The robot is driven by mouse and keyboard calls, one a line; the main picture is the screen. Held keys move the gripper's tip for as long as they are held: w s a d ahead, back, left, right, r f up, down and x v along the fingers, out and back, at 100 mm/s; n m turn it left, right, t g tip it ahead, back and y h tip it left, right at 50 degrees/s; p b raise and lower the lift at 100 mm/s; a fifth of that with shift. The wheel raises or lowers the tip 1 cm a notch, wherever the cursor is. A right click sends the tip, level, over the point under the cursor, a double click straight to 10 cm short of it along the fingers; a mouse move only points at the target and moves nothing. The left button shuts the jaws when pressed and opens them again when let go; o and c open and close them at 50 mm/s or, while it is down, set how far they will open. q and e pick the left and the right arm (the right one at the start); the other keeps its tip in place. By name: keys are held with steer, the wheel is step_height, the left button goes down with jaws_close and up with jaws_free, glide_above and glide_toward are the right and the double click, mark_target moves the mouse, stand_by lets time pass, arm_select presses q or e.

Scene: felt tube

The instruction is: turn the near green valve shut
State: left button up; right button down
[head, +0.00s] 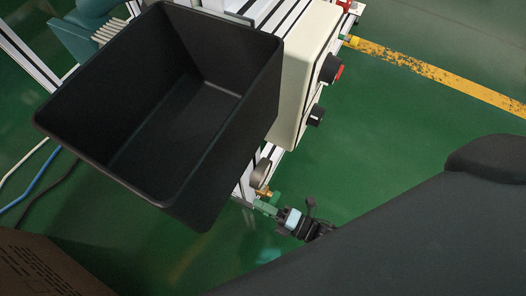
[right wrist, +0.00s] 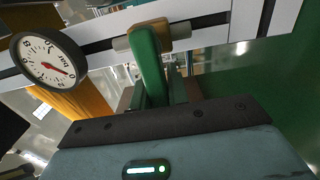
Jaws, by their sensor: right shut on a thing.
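The near green valve has a green lever handle (right wrist: 148,62) on a brass body (right wrist: 176,30), fixed to a pale metal rail. In the head view the brass body (head: 263,192) shows below the black bin's right side. My right gripper (head: 275,211) reaches it from the lower right and is shut on the green handle. In the right wrist view the handle runs down from the brass body toward my gripper, whose housing fills the lower part. The gripped end is partly hidden. My left gripper is not in view.
A round pressure gauge (right wrist: 49,60) sits beside the valve. A large empty black bin (head: 170,110) stands close to the left. A cream control box (head: 305,75) with red and black knobs is above. Green floor (head: 400,110) is clear to the right. Cables lie at left.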

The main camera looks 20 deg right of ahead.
steer(key=shift+d+f, duration=0.1)
steer(key=c, duration=1.4)
jaws_free()
steer(key=shift+o, duration=0.2)
steer(key=p+v, duration=0.2)
steer(key=v, duration=0.5)
steer(key=shift+s+d, duration=0.2)
steer(key=shift+s, duration=0.1)
